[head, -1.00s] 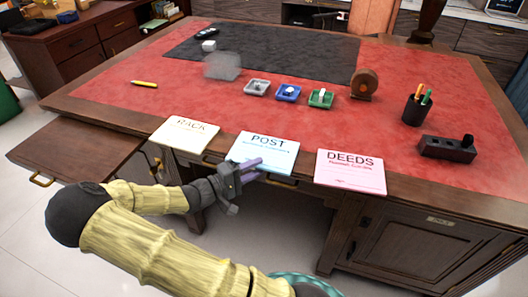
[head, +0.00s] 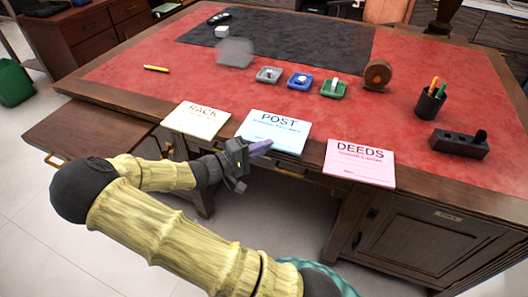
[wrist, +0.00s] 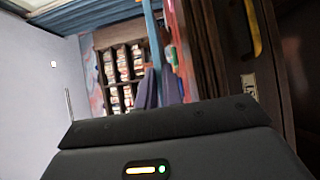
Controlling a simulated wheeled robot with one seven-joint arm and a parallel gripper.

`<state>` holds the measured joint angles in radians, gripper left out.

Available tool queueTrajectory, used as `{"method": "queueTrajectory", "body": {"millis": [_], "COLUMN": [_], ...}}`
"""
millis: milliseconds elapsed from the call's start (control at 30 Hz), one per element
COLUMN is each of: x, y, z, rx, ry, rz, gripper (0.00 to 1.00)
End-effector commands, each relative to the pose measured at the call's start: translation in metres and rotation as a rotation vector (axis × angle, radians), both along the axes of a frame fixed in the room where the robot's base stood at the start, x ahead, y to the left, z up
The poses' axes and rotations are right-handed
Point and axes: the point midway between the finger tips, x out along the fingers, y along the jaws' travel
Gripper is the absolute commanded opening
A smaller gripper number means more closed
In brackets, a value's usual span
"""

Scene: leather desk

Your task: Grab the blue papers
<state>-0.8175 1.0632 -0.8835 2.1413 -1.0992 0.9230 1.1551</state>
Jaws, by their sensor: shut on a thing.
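The blue papers (head: 285,123), a pale blue pad marked POST, are at the desk's near edge, between a cream pad and a pink pad. My gripper (head: 259,148) is at their near edge, with purple fingers shut on that edge. In the wrist view the blue papers (wrist: 154,38) show edge-on as a thin blue strip running between the two fingers (wrist: 158,90). The lower finger is partly hidden under the papers in the head view. I cannot tell clearly whether the papers are clear of the desk.
The cream pad (head: 197,118) marked RACK lies left and the pink pad (head: 359,163) marked DEEDS lies right, both close by. Small grey, blue and green trays (head: 334,89) stand behind. A pulled-out board (head: 90,138) sticks out at left. Red desktop between is clear.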

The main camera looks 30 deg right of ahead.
Motion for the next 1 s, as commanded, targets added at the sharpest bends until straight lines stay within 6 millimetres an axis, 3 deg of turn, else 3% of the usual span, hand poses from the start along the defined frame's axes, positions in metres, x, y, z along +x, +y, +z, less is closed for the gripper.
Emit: {"method": "queueTrajectory", "body": {"millis": [100, 333, 1000], "x": [0.0, 0.0, 0.0], "y": [0.001, 0.0, 0.0], "z": [0.028, 0.058, 0.061], "rx": [0.001, 0.0, -0.001], "ry": [-0.003, -0.001, 0.0], "rz": [0.0, -0.001, -0.002], "gripper": [0.0, 0.0, 0.0]}}
